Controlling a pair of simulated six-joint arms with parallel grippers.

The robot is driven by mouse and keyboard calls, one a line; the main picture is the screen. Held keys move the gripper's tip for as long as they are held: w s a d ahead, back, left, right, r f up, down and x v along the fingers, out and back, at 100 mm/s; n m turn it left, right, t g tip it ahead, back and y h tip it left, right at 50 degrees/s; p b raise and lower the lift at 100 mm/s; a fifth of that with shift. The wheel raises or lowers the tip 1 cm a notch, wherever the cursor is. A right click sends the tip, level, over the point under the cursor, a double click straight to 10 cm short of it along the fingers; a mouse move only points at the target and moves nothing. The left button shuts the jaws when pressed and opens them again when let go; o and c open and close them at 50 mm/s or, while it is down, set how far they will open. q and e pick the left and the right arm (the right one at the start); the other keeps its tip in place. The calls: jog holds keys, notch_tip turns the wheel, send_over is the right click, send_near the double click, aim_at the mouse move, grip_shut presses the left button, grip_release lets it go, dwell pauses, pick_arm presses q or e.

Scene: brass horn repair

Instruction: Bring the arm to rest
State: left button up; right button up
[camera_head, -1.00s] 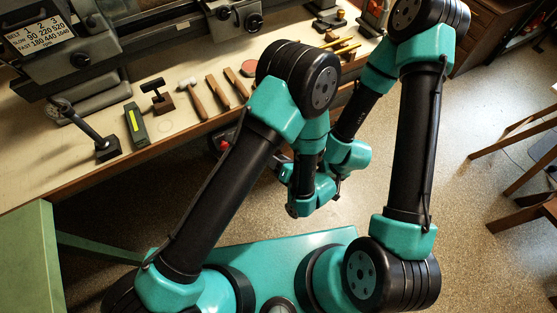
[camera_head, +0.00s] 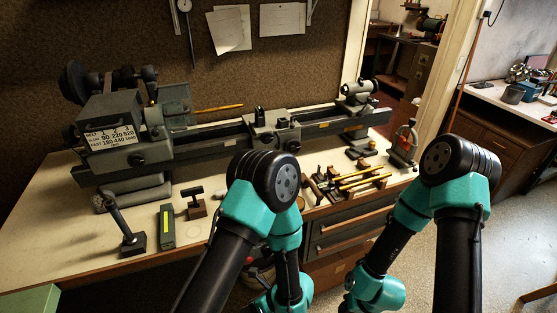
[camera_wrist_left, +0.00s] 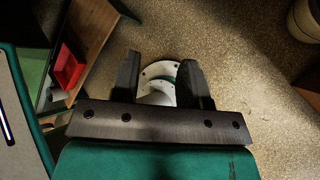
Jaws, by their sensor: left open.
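My left gripper (camera_wrist_left: 160,85) shows in the left wrist view with its two dark fingers apart and nothing between them. The left gripper is out of sight there, below the picture or behind the arm. The right gripper cannot be made out in any view.
A grey lathe (camera_head: 220,135) stands along the back of the bench. Small tools, a green box (camera_head: 167,226) and a black stand (camera_head: 131,243) lie along the front. A red bin (camera_wrist_left: 68,68) shows in the left wrist view. Open floor (camera_head: 415,265) lies at right.

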pick_arm(q)
jog(key=s+a+f+n+g+h, duration=0.2)
jog(key=s+a+n+g+h, duration=0.35)
jog(key=n+h, duration=0.6)
jog(key=w+a+n+t+h, duration=0.1)
jog(key=w+a+n+t, duration=0.1)
jog(key=n, duration=0.6)
jog(key=w+a+n+t+h, duration=0.1)
jog(key=w+a+n+t, duration=0.2)
jog(key=a+n, duration=0.3)
jog(key=n+t, duration=0.1)
jog(key=n, duration=0.2)
jog(key=shift+a, duration=0.4)
jog(key=shift+f+n+t, duration=0.1)
jog(key=shift+n+t, duration=0.15)
dwell(3.6)
